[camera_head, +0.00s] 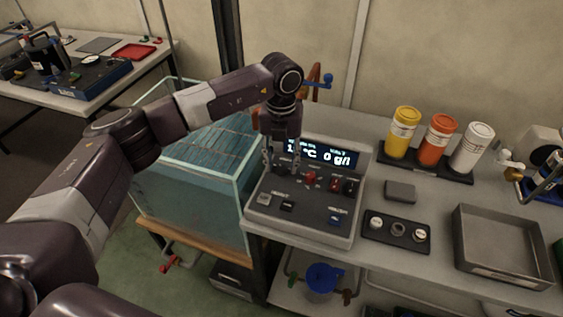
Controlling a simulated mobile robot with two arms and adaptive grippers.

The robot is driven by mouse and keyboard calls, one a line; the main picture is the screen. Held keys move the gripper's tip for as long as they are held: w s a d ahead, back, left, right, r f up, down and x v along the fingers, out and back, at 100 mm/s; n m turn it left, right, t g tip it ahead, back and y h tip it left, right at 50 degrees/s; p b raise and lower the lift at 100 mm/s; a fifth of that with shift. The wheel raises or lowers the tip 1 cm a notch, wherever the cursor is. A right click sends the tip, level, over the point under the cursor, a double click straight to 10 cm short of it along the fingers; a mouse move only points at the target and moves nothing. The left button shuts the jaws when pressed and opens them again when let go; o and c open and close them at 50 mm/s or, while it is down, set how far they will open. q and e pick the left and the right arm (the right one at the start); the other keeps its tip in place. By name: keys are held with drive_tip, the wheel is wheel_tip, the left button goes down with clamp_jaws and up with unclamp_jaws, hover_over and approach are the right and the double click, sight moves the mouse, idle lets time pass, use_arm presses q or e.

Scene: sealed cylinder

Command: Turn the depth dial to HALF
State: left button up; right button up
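A grey control panel (262,215) stands on the bench beside a water tank. Its lit display (325,154) reads "0 g/l" on the right; the rest is partly hidden by my gripper. My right gripper is not in view.
The glass tank (195,205) lies left of the panel, under my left arm. Right of the panel are a black tray with small round parts (397,232), a grey block (400,191), a rack of bottles (434,160) and an empty grey tray (503,272).

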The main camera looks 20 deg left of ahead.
sight(281, 166)
use_arm(q)
wheel_tip(281, 166, up, 12)
idle(0.6)
drive_tip(key=shift+f, duration=0.1)
